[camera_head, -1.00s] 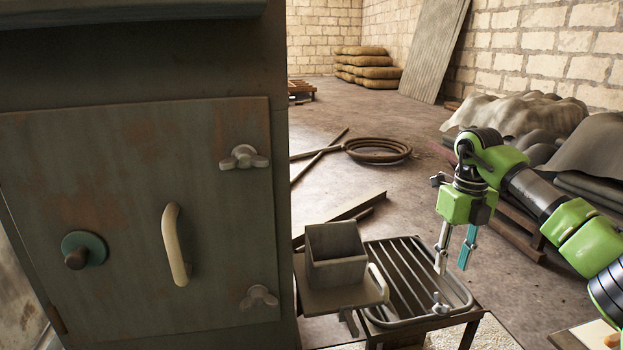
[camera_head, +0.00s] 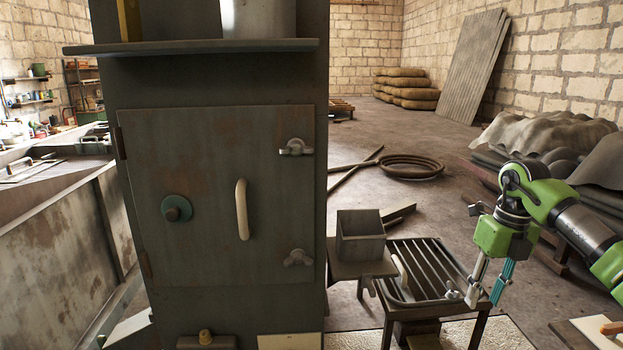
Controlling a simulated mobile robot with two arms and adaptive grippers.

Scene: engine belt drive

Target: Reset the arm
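My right arm, green and black, comes in from the right edge. Its gripper (camera_head: 483,300) points down over the right end of the slatted rack (camera_head: 423,262), with one silver and one teal finger. The fingers are apart with nothing visible between them. A small wing-shaped metal piece (camera_head: 453,290) shows at the rack's right end, just left of the silver finger; I cannot tell whether they touch. My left gripper is out of view.
A square open box (camera_head: 361,236) stands left of the rack. Tarp-covered sheets (camera_head: 545,135) lie behind my arm. Floor beyond the rack holds a coiled hose (camera_head: 411,167).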

